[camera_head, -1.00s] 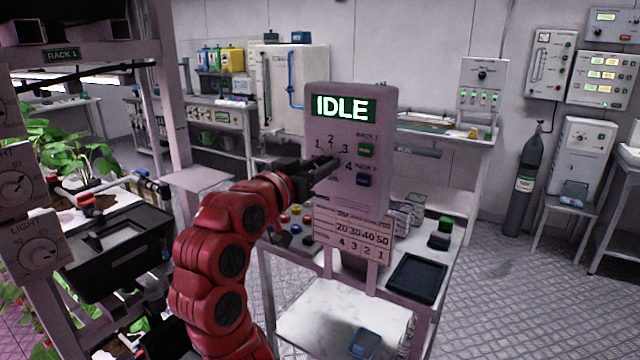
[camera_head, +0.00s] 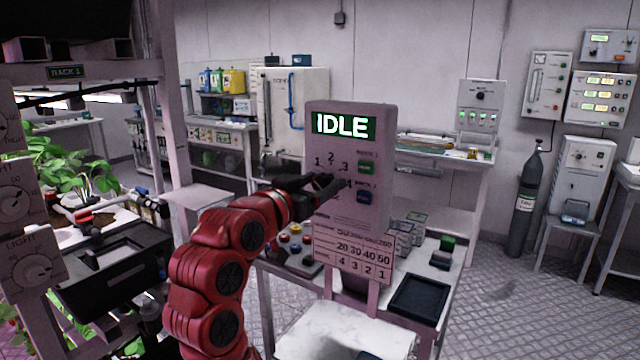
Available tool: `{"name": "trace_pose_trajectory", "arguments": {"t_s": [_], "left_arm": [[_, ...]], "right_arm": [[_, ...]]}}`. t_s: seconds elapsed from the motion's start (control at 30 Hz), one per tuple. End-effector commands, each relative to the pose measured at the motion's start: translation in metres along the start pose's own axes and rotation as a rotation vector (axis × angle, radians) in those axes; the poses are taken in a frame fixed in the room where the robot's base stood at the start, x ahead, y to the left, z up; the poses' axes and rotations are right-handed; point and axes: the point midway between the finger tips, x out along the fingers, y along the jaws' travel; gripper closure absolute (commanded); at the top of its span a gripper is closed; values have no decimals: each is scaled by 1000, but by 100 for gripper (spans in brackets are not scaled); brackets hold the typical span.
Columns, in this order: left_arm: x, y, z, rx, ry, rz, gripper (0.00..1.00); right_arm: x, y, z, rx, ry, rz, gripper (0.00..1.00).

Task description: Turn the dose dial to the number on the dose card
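The pale dosing panel (camera_head: 380,125) stands in the middle with a green IDLE display (camera_head: 343,125). Printed numbers 1, 2, 3 and 4 ring the dose dial's place. The dial itself is hidden behind my gripper. The dose card (camera_head: 362,255) hangs on the panel's lower front, with a row 20 30 40 50 above a row 4 3 2 1; its top line is too small to read surely. My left gripper does not show.
A bench below holds coloured knobs (camera_head: 291,240) and a black tray (camera_head: 419,295). The plant rack (camera_head: 62,72) stands close on the left. Floor is free at right.

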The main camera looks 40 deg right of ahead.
Motion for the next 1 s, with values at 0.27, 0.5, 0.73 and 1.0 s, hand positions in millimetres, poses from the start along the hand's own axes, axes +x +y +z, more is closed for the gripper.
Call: {"name": "trace_pose_trajectory", "arguments": {"t_s": [0.27, 0.5, 0.73, 1.0], "left_arm": [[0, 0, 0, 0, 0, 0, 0], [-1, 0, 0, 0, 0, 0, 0], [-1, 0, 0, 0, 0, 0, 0], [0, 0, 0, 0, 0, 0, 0]], "right_arm": [[-6, 0, 0, 0, 1, -1, 32], [-54, -2, -1, -1, 3, -6, 32], [-114, -2, 0, 0, 0, -7, 32], [-162, -1, 0, -2, 1, -3, 32]]}}
